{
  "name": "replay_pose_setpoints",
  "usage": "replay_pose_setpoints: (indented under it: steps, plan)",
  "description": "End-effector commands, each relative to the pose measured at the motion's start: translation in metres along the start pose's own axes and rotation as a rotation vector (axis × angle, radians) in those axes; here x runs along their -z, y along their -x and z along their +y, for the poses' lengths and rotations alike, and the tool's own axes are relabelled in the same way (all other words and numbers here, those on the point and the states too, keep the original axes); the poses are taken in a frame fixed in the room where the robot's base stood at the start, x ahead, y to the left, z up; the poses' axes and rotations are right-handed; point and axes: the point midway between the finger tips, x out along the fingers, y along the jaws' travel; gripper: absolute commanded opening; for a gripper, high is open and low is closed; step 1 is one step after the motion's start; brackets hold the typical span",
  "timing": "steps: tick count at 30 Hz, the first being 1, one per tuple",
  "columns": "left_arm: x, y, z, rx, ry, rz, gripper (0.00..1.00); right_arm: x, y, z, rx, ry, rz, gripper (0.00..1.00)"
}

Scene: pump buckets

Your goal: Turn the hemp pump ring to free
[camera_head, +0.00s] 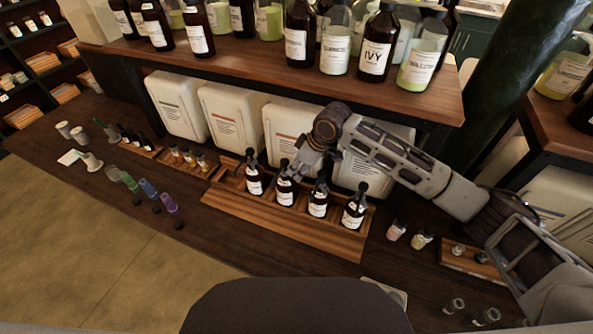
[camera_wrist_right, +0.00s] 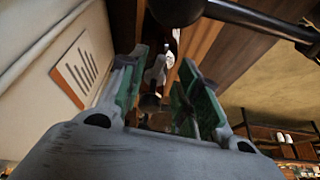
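Several dark brown pump bottles with black pump heads and white labels stand upright in a wooden tray (camera_head: 290,222) on the low counter. The label words are too small to read, so I cannot tell which is the hemp one. My right gripper (camera_head: 300,168) is at the pump heads, close to the second bottle from the left (camera_head: 285,188), and partly hides its top. In the right wrist view the green-padded fingers (camera_wrist_right: 160,95) are apart, with small blurred shapes between and beyond them. A black pump head (camera_wrist_right: 175,8) shows close at the top. My left gripper is not in view.
White buckets (camera_head: 232,112) stand behind the tray; one with an orange-marked label (camera_wrist_right: 76,68) is close beside the right gripper. A wooden shelf (camera_head: 260,65) with bottles overhangs them.

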Motion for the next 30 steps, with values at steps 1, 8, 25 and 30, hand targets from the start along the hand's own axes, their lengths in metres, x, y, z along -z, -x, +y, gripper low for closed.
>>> replay_pose_setpoints:
  steps: [1, 8, 25, 30]
  plan:
    - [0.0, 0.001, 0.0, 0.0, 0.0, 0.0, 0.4, 0.0, -0.005, 0.0, 0.001, 0.0, 0.0, 0.33]
    - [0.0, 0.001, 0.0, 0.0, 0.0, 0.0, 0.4, 0.0, -0.023, 0.0, 0.001, 0.001, 0.0, 0.33]
    - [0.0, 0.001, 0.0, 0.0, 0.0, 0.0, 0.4, 0.0, -0.026, 0.0, 0.0, 0.0, 0.0, 0.09]
    - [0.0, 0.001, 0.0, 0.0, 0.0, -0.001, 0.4, 0.0, -0.026, 0.0, 0.0, 0.0, 0.0, 0.0]
